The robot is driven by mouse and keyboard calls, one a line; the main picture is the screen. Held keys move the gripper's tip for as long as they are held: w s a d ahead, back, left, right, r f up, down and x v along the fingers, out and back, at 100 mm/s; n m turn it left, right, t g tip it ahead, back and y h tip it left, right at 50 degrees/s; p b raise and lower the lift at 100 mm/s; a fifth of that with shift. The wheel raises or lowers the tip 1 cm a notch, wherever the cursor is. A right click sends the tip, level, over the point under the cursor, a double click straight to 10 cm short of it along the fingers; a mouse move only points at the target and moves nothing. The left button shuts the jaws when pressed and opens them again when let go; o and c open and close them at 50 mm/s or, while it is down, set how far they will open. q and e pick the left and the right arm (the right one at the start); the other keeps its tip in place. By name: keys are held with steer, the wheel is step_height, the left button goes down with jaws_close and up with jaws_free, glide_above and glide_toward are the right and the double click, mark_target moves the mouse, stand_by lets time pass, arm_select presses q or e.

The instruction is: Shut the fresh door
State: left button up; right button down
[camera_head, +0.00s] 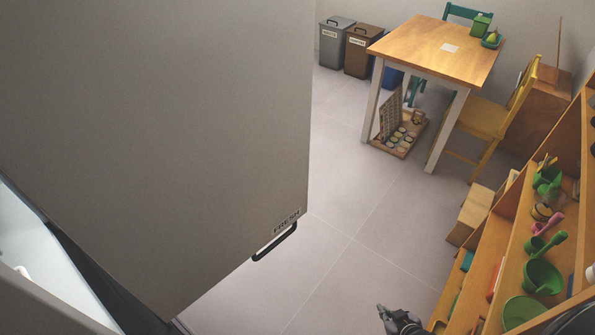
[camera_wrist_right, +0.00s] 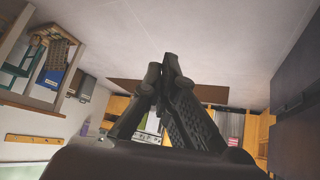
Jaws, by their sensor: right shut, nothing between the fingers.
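The fresh door (camera_head: 170,130) is a large grey panel that fills the left of the head view. It stands open, with a white interior (camera_head: 40,260) showing at the lower left. Its small label (camera_head: 287,221) and black handle (camera_head: 274,243) are at its lower right corner. My right gripper (camera_head: 384,310) is at the bottom of the head view, to the right of the handle and apart from the door. Its fingers are together and empty in the right wrist view (camera_wrist_right: 167,62). My left gripper is not visible.
A wooden shelf (camera_head: 492,255) with green toy dishes stands close on the right of my right gripper. A table (camera_head: 430,45), a yellow chair (camera_head: 490,115) and bins (camera_head: 336,40) stand farther back. The tiled floor (camera_head: 350,215) between door and shelf is clear.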

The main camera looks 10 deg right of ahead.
steer(key=w+a+r+n+t+y, duration=0.1)
steer(key=w+r+t, duration=0.3)
steer(key=r, duration=0.7)
steer(key=w+a+r+t+y, duration=0.1)
steer(key=w+r, duration=0.5)
steer(key=r, duration=0.4)
steer(key=s+a+r+n+t+y+b, duration=0.15)
steer(key=a+r+y, duration=0.35)
steer(key=r, duration=0.8)
steer(key=s+a+r+n+t+y, duration=0.1)
steer(key=a+r+n+y, duration=0.1)
steer(key=a+r, duration=0.75)
glide_toward(289, 162)
steer(key=p+x, duration=0.1)
steer(key=x, duration=0.2)
steer(key=p+x, duration=0.1)
steer(key=x, duration=0.2)
steer(key=shift+r+p, duration=0.25)
steer(key=shift+p, duration=0.15)
steer(key=shift+w+a+f, duration=0.1)
steer(key=shift+w+a, duration=0.2)
steer(key=shift+w, duration=0.1)
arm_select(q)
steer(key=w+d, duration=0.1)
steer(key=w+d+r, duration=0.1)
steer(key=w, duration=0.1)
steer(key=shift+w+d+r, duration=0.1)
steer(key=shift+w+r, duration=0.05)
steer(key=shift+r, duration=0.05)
